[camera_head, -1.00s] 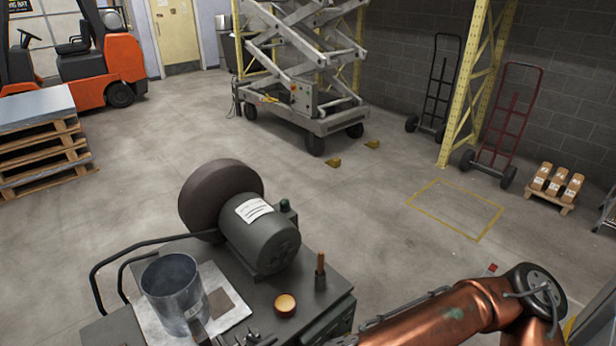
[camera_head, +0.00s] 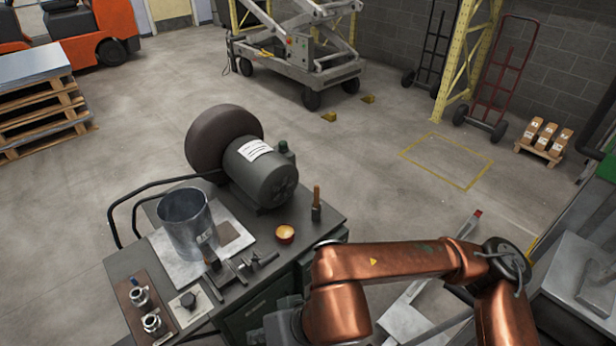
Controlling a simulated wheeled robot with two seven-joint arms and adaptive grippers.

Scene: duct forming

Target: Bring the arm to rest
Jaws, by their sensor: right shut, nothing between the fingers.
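My right arm comes in from the right in copper-coloured links, bends at a dark joint and reaches left, then folds down beside the workbench's (camera_head: 130,262) front right corner. My right gripper (camera_head: 284,314) is the dark grey part at the bottom edge, in front of the bench. It is shut and empty, and its fingertips are hard to make out. A grey metal cylinder (camera_head: 187,228) stands upright on a light plate on the bench, apart from the gripper. My left gripper is not in view.
Grey metal equipment (camera_head: 575,275) stands at right.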

